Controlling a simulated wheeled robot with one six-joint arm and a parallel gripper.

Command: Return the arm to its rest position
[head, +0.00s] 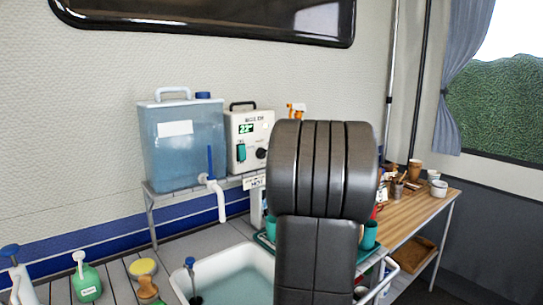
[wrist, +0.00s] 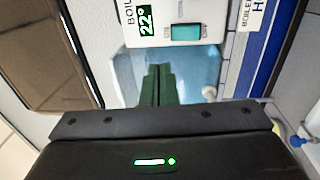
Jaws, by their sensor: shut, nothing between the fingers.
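My arm (head: 318,185) rises in the middle of the head view, with a thick grey ribbed joint on top. My gripper is hidden behind it there. In the wrist view the dark green fingers of my gripper (wrist: 157,84) are together, with nothing between them. Past the fingertips are the pale blue water tank (wrist: 195,75) and the white boiler (wrist: 180,10) with its green display; they look apart from the fingers, though the distance is hard to tell.
The tank (head: 180,140) and boiler (head: 247,135) stand on a raised shelf behind the sink (head: 240,275). A wooden table (head: 425,208) with cups stands right. The wall above the tank is clear below the dark window (head: 210,18).

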